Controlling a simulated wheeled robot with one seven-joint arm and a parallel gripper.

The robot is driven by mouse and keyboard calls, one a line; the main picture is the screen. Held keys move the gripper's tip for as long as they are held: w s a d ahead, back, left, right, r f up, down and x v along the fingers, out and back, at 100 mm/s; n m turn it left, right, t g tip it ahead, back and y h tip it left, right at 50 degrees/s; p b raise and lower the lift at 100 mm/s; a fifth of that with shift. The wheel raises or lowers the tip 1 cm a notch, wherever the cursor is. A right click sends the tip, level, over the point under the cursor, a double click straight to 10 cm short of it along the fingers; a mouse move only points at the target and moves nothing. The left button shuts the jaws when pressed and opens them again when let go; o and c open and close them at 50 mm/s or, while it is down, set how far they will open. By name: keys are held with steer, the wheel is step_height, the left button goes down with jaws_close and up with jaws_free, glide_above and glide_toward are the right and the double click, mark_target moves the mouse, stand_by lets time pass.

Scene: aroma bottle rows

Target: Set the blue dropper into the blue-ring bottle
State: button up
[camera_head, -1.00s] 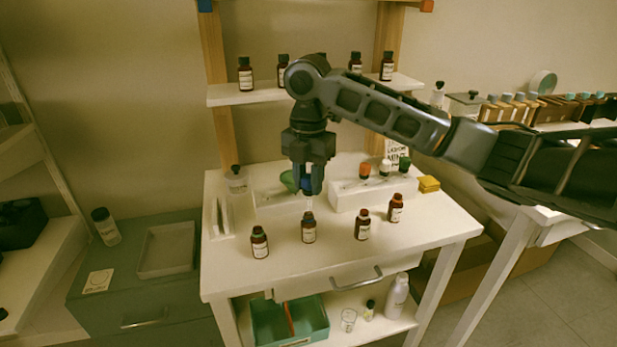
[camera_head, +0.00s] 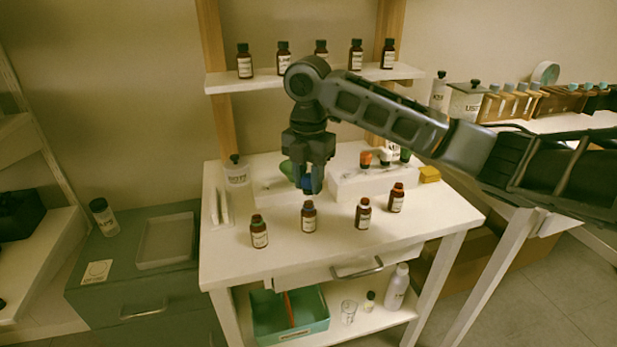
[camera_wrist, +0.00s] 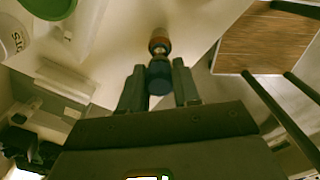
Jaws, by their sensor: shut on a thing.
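My gripper (camera_head: 309,184) is shut on the blue dropper, whose blue bulb (camera_head: 307,183) shows between the fingertips. It also shows in the wrist view (camera_wrist: 159,80). The dropper points down, straight above a brown labelled bottle (camera_head: 308,218), second from left in the front row. In the wrist view this bottle (camera_wrist: 159,44) lines up with the bulb. The glass tube is mostly hidden, so I cannot tell whether its tip is inside the neck. Other brown bottles stand at left (camera_head: 259,233) and right (camera_head: 362,214) (camera_head: 396,198). Ring colours are too small to read surely.
A white rack (camera_head: 345,195) with orange, white and green droppers stands behind right, near a yellow block (camera_head: 429,174). A green bowl (camera_head: 287,169) is behind my gripper. A shelf (camera_head: 225,82) with several bottles is above. The table front is clear.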

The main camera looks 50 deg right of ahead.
steer(key=shift+f, duration=0.2)
steer(key=shift+f+b, duration=0.8)
steer(key=shift+f, duration=0.4)
steer(key=o, duration=0.7)
steer(key=shift+r, duration=0.15)
steer(key=shift+r+p, duration=2.9)
steer(key=shift+r, duration=0.5)
